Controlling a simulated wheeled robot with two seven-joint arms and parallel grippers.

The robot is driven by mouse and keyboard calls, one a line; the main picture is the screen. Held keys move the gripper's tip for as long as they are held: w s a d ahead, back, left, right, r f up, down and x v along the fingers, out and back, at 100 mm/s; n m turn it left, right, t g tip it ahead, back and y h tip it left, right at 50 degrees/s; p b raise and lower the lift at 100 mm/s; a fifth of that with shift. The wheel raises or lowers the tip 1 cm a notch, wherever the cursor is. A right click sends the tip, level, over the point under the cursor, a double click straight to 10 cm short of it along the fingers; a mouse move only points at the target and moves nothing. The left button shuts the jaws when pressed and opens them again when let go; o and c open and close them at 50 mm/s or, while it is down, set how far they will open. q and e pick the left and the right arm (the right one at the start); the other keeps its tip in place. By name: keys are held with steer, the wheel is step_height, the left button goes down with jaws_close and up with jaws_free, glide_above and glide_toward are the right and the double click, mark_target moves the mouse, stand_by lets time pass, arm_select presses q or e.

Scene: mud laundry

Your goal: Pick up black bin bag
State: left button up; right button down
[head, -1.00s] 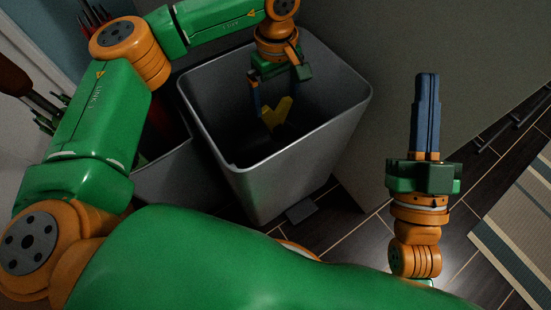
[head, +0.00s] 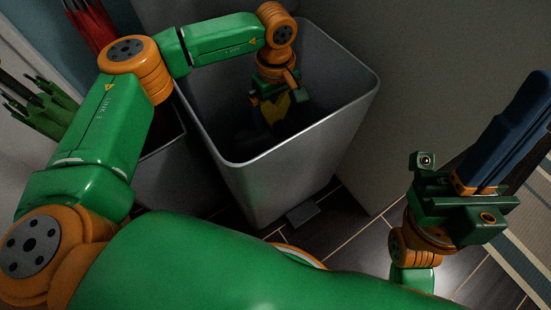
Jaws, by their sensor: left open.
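A grey, open-topped bin (head: 285,180) stands in the middle of the head view. Its inside is very dark, and I cannot make out the outline of a black bin bag there. The fingertips are hard to see in the dark.
A second grey bin or stand (head: 178,175) is directly left of the bin, behind my left arm. Red (head: 92,25) and green (head: 45,108) folded umbrellas are at the far left. A wall is close behind the bin. A striped rug (head: 505,265) lies at the lower right on the dark floor.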

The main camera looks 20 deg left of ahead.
arm_select(q)
steer(key=shift+r, duration=0.1)
jaws_close()
